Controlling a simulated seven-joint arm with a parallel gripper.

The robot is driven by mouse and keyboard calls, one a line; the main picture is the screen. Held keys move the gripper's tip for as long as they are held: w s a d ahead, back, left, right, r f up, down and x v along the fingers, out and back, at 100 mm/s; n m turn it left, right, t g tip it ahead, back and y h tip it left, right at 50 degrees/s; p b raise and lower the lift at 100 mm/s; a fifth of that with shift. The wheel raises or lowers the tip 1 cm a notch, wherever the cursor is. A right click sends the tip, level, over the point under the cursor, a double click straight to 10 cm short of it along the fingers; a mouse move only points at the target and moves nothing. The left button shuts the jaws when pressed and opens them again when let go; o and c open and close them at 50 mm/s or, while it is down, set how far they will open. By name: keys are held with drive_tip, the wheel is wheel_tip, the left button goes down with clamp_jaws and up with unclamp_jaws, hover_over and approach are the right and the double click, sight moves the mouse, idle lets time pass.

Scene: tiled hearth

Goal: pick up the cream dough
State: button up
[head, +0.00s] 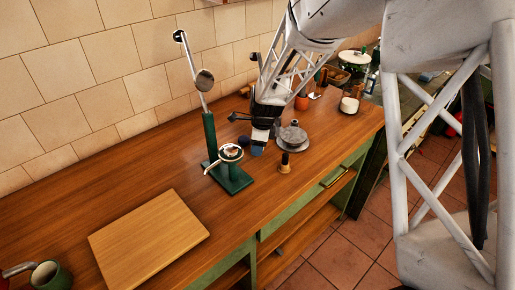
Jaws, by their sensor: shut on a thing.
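My gripper (260,138) points down low over the wooden counter, to the right of the green stand. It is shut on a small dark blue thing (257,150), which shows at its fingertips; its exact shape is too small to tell. A cream, rounded lump (349,104), which looks like the cream dough, sits farther back on the counter near its right edge. It is well apart from my gripper.
A green lever press (210,140) stands left of my gripper. A grey round metal piece (292,138) and a small wooden-handled tool (285,163) are close on the right. A wooden board (148,236) and green mug (50,276) are at front left. The tiled wall bounds the back.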

wheel_tip(320, 180, up, 2)
drive_tip(key=shift+r, duration=0.25)
drive_tip(key=s+d, duration=0.1)
drive_tip(key=s, duration=0.4)
drive_tip(key=s+d, duration=0.2)
drive_tip(key=s, duration=0.3)
drive_tip(key=s+d+r, duration=0.1)
drive_tip(key=s+d, duration=0.1)
drive_tip(key=s, duration=0.3)
drive_tip(key=shift+s+r, duration=0.1)
drive_tip(key=shift+s, duration=0.05)
